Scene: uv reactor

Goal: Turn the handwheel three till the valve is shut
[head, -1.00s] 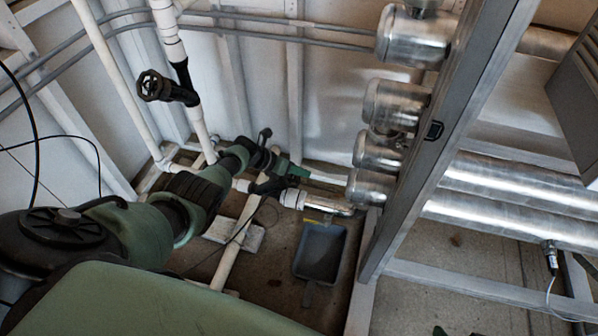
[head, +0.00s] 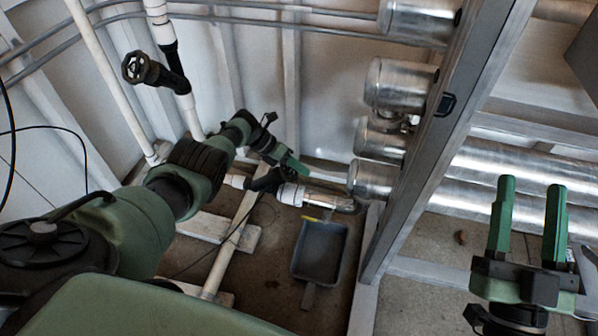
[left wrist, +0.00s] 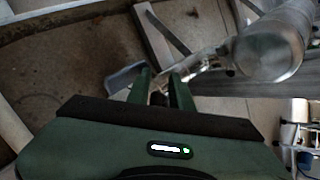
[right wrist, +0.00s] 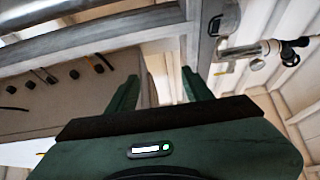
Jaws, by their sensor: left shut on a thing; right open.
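A black valve (head: 266,181) sits on the low white pipe, left of the white coupling. In the left wrist view, my left gripper (left wrist: 160,80) is shut on a small dark part (left wrist: 158,98), apparently the valve's handwheel, mostly hidden by the fingers. Another black handwheel (head: 138,67) stands out from the upright white pipe and is not touched. No number shows on either. My right gripper (head: 530,192) is open and empty at the right, in front of the silver pipes.
A grey metal post (head: 432,135) and silver cylinders (head: 400,85) stand right of the valve. A dark grey dustpan-like tray (head: 319,252) lies on the floor below it. Thick silver pipes (head: 470,212) run behind my right gripper. Wall pipes line the back.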

